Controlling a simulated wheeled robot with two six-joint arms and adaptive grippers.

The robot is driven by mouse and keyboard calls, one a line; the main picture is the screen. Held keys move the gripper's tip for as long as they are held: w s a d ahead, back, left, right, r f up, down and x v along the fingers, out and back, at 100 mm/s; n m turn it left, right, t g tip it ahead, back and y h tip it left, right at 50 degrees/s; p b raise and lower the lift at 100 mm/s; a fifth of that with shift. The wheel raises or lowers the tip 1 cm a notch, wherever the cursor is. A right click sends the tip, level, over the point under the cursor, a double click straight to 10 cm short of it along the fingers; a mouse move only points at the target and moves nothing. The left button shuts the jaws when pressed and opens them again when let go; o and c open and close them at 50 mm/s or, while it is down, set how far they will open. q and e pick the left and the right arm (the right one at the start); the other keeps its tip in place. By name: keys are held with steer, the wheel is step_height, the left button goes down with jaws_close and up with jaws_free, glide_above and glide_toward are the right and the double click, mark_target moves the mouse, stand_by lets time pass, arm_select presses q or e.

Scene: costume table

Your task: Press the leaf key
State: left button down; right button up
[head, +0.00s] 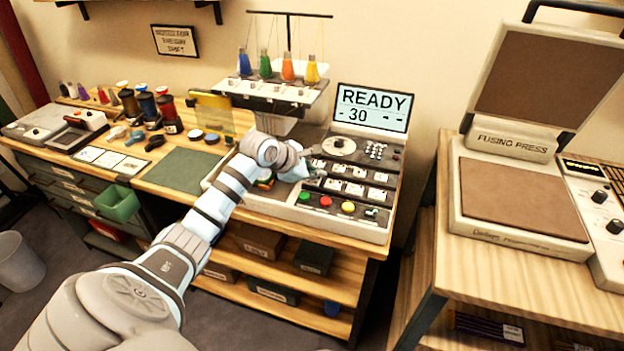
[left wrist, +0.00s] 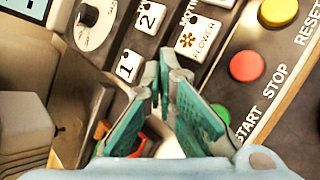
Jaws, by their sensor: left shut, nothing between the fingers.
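The embroidery machine (head: 275,208) has two rows of white picture and number keys on its sloped panel. In the left wrist view a flower key (left wrist: 197,38), a "1" key (left wrist: 128,66) and a "2" key (left wrist: 149,17) show. I cannot make out the leaf key; in the head view the key marks are too small, and my fingers cover part of the panel. My left gripper (left wrist: 163,82) is shut and empty, its fingertips over the panel beside the "1" and flower keys. I cannot tell whether they touch it. My right gripper is not in view.
Green (head: 304,197), red (head: 326,201) and yellow (head: 348,207) buttons line the front edge. The screen (head: 372,108) reads READY and 30. A dial (head: 339,146) sits behind the keys. A fusing press (head: 520,195) stands on the right table.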

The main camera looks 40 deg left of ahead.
mark_target(314, 181)
arm_select(q)
steer(key=shift+r+p, duration=0.7)
steer(key=shift+r, duration=0.2)
step_height(314, 181, up, 6)
steer(key=p, duration=0.4)
